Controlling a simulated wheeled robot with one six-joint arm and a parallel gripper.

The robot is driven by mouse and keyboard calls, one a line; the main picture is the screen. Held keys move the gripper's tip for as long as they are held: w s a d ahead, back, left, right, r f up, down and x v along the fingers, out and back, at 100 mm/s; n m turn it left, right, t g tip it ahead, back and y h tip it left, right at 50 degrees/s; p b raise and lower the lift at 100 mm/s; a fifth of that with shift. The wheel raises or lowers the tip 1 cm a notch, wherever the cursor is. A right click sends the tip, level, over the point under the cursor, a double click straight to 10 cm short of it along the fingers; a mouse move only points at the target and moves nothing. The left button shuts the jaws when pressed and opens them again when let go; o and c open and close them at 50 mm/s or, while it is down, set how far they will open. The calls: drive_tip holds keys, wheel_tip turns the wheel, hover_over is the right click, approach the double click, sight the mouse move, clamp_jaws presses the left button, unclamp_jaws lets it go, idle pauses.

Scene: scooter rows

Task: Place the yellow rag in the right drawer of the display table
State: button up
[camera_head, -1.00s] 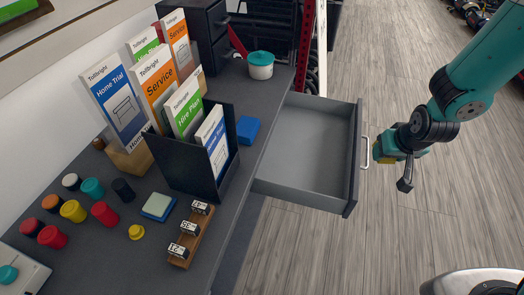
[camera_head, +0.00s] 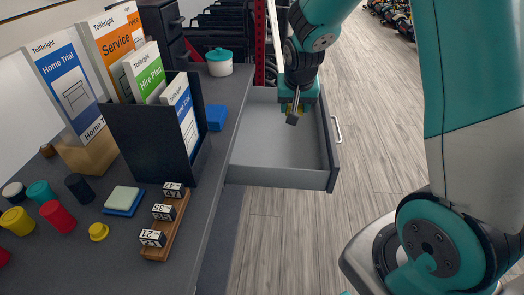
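The right drawer (camera_head: 275,150) of the display table (camera_head: 205,235) is pulled out, and its grey floor looks bare where it shows. My gripper (camera_head: 292,118) points down over the far part of the drawer. Its dark fingertips are small and close together. I cannot tell whether they are shut or hold anything. Small yellow patches show at the gripper's teal body, and I cannot tell whether they are part of it or cloth. I make out no yellow rag elsewhere. My gripper hides part of the drawer's far end.
Near the drawer, the tabletop holds a blue block (camera_head: 216,118), a teal-lidded pot (camera_head: 219,63), a dark brochure holder (camera_head: 150,140) and a wooden number stand (camera_head: 168,222). The drawer front with its handle (camera_head: 337,130) juts over open wooden floor (camera_head: 375,150).

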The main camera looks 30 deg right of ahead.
sight(291, 162)
drive_tip(key=shift+d+f+m+b, duration=0.15)
drive_tip(key=shift+d+m+b, duration=0.15)
drive_tip(key=shift+d+m, duration=0.1)
drive_tip(key=shift+d+f, duration=0.1)
wheel_tip(291, 162, down, 19)
drive_tip(key=b, duration=0.4)
drive_tip(key=shift+f, duration=0.1)
drive_tip(key=shift+f+b, duration=0.15)
drive_tip(key=shift+b, duration=0.2)
drive_tip(key=o, duration=0.9)
drive_tip(key=shift+r, duration=0.2)
